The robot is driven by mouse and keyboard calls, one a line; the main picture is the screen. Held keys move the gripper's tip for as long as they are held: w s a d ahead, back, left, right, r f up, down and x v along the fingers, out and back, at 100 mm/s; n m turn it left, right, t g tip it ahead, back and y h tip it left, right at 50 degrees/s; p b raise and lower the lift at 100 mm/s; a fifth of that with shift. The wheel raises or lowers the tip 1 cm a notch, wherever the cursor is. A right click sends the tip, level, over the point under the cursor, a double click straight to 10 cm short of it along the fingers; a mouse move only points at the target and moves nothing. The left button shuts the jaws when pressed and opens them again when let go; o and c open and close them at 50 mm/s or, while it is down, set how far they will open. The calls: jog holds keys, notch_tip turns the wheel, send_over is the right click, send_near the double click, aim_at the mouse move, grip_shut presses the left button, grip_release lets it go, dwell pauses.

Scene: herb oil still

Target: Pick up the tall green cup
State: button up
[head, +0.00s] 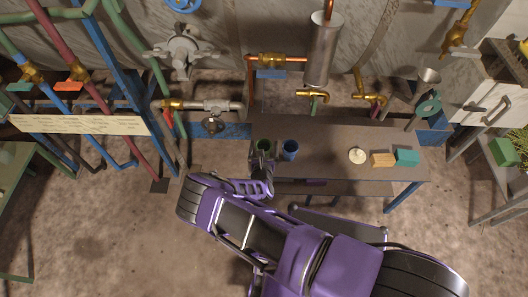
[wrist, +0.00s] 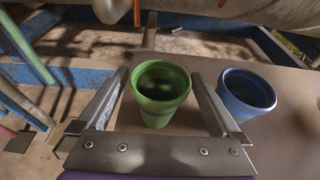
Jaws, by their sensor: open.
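The tall green cup (wrist: 160,95) stands upright near the left edge of the brown table. It has a wide rim and looks dark inside. My gripper (wrist: 158,88) is open, with one finger on each side of the green cup in the wrist view. I cannot tell whether either finger touches it. In the head view the green cup (head: 263,146) is partly hidden by my gripper (head: 262,158). A blue cup (wrist: 245,92) stands just right of the right finger, and it also shows in the head view (head: 290,149).
The table (head: 335,145) also bears a pale round object (head: 357,156), a tan block (head: 383,160) and a teal block (head: 407,157) to the right. Brass taps (head: 313,95) and a metal cylinder (head: 323,50) are behind. Pipes and a blue post stand at left.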

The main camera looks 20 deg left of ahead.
jog(key=c, duration=1.2)
